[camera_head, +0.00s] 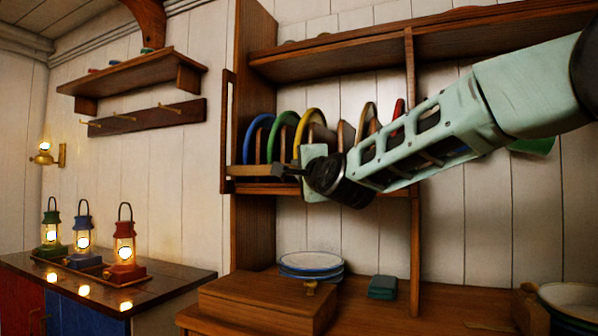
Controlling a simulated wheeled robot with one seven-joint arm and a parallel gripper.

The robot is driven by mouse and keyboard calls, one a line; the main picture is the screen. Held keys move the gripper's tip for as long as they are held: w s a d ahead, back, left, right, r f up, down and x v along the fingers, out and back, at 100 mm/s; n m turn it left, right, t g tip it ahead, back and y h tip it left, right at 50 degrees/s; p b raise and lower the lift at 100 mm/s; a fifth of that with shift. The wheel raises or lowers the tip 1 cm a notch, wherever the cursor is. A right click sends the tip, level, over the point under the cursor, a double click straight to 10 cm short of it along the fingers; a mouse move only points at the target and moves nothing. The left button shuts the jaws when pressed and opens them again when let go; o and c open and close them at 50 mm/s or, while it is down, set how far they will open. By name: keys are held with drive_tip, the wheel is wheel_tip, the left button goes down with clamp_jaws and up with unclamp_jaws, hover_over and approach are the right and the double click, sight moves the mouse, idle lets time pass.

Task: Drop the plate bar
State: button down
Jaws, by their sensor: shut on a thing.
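The plate bar (245,171) is a light wooden rail running level across the front of the plate rack. Its left end is by an upright slotted wooden bracket (226,130) on the rack's side. My gripper (283,170) reaches in from the right and is shut on the bar; the contact is small and partly covered by the gripper body. Behind the bar, blue (260,132), green (283,128) and yellow (311,124) plates stand on edge between wooden dividers. My arm hides the bar's right part and some plates farther right, where a red rim shows.
Below, a counter holds a stack of white and blue plates (311,265), a wooden box (262,302) and a small teal block (383,287). Green (51,232), blue (83,236) and red (124,245) lit lanterns stand on the left cabinet. A wooden post (415,245) rises below my arm.

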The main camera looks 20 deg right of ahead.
drive_tip(key=shift+f, duration=0.45)
drive_tip(key=c, duration=1.5)
unclamp_jaws()
drive_tip(key=shift+o, duration=0.2)
drive_tip(key=shift+r, duration=0.1)
drive_tip(key=shift+s, duration=0.15)
drive_tip(key=shift+s, duration=0.35)
drive_tip(key=s+d+f+b, duration=0.1)
drive_tip(key=s+d+f, duration=0.1)
drive_tip(key=s, duration=1.4)
drive_tip(key=shift+f, duration=0.15)
drive_tip(key=shift+s, duration=0.1)
